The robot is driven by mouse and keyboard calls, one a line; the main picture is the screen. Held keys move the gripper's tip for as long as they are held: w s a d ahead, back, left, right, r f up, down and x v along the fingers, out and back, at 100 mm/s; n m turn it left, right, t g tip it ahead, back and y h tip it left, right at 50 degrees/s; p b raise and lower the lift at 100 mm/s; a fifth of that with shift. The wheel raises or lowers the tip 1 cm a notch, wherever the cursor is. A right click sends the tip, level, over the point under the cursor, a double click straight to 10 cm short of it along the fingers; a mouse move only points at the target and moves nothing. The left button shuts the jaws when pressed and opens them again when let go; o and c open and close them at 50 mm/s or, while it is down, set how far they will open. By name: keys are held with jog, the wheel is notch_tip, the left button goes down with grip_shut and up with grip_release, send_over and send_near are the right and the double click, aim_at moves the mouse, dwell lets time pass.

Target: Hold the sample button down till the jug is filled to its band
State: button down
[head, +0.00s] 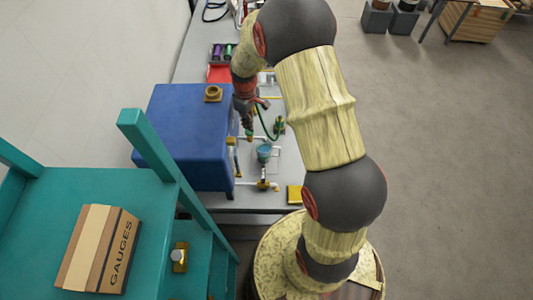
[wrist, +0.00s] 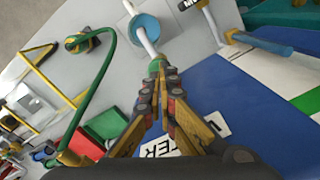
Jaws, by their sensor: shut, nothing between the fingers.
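My gripper (head: 248,127) points down beside the right edge of the blue tank in the head view. In the wrist view my gripper (wrist: 163,78) is shut and empty, its fingertips together. A small green part (wrist: 156,66) on a white pipe shows right at the fingertips; I cannot tell whether they touch it, or whether it is the sample button. A round blue piece (wrist: 145,27) sits farther along that pipe; a blue-teal cup-like piece (head: 264,153) stands right of the tank in the head view. I cannot make out a jug with a band or any fill level.
The blue tank (head: 190,125) stands close left of my gripper. A green hose (wrist: 104,65) curves nearby. A red tray (head: 219,73) lies at the back of the grey bench. A teal stand (head: 155,195) with a gauges box (head: 97,250) fills the lower left. Open floor lies right.

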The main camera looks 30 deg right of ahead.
jog(key=shift+r+p, duration=1.35)
jog(key=shift+r, duration=1.2)
